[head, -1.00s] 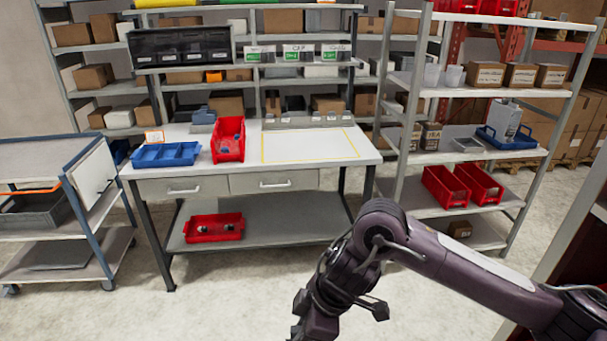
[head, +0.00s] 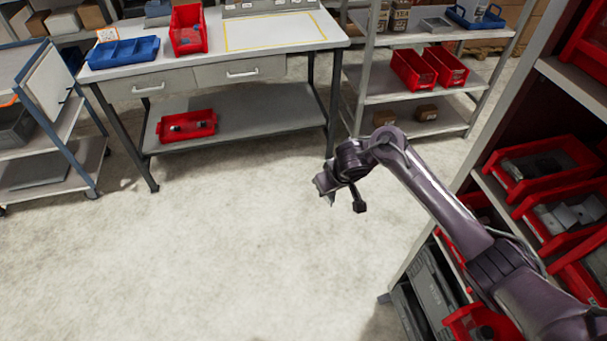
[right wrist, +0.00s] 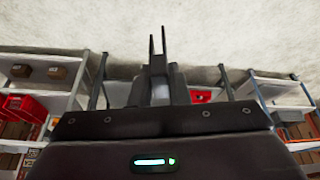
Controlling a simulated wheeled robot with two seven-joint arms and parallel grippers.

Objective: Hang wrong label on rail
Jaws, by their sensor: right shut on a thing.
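My right gripper (head: 326,188) hangs over open floor in front of the workbench, fingers to the left and down. In the right wrist view its two narrow fingers (right wrist: 158,45) are close together. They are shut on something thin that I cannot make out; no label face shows. A grey strip (head: 268,7) with small white labels stands at the back of the workbench, cut by the top edge. A small white and orange card (head: 108,34) stands behind the blue tray. The label rail on the upper shelf is out of view. My left gripper is not in view.
The workbench (head: 215,55) holds a blue divided tray (head: 124,52) and a red bin (head: 188,30). A red bin (head: 187,126) sits on its lower shelf. A rack with red bins (head: 545,166) stands close at right, beside my arm. The floor (head: 220,250) between is clear.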

